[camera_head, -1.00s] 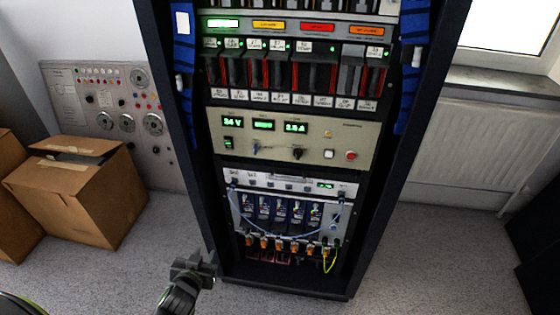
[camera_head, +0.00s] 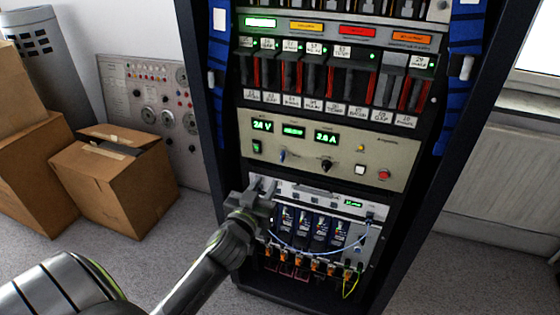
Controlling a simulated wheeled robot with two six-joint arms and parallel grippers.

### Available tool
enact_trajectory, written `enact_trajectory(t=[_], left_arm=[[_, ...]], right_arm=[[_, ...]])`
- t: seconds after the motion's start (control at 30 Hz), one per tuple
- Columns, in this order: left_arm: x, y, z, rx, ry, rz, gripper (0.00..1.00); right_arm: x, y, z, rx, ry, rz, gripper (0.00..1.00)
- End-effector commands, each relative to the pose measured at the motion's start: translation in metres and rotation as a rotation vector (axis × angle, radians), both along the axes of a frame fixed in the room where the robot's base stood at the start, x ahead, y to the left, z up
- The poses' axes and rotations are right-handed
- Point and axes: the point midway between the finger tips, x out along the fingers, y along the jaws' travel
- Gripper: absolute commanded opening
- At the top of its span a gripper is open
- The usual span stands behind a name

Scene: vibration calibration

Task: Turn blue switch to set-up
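The blue switch (camera_head: 282,156) is a small knob on the beige power panel (camera_head: 222,144) in the rack, left of a black knob (camera_head: 326,165). Its exact pointing direction is too small to read. My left gripper (camera_head: 262,185) is in front of the rack, below and a little left of the blue switch, apart from it. Its two fingers point up with a gap between them and nothing held. It hides the left part of the white panel below. My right gripper is out of view.
The beige panel also has a green switch (camera_head: 257,147), a white button (camera_head: 360,169) and a red button (camera_head: 384,175). Blue cables (camera_head: 310,251) hang across the modules below. Cardboard boxes (camera_head: 125,185) stand on the floor at left.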

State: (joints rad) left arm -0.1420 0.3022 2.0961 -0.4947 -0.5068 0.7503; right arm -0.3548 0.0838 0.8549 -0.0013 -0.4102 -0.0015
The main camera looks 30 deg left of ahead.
Motion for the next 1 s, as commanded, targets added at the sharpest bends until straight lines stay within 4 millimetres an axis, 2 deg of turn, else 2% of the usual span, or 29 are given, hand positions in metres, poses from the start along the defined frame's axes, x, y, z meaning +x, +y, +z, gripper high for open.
enact_trajectory(t=[0.03,0.3,0.5,0.7,1.0], left_arm=[[0.011,0.002,0.001,0.001,-0.001,-0.001,0.3],[0.064,0.015,0.0,0.001,-0.001,-0.001,0.3],[0.092,0.022,0.0,0.0,0.001,-0.001,0.3],[0.106,0.025,0.0,0.0,0.001,-0.002,0.3],[0.107,0.026,-0.001,0.0,0.001,-0.002,0.3]], right_arm=[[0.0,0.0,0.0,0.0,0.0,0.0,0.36],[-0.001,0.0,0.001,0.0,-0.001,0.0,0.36],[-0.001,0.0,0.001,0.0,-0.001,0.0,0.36],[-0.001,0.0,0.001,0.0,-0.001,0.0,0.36],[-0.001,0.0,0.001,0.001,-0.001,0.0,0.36]])
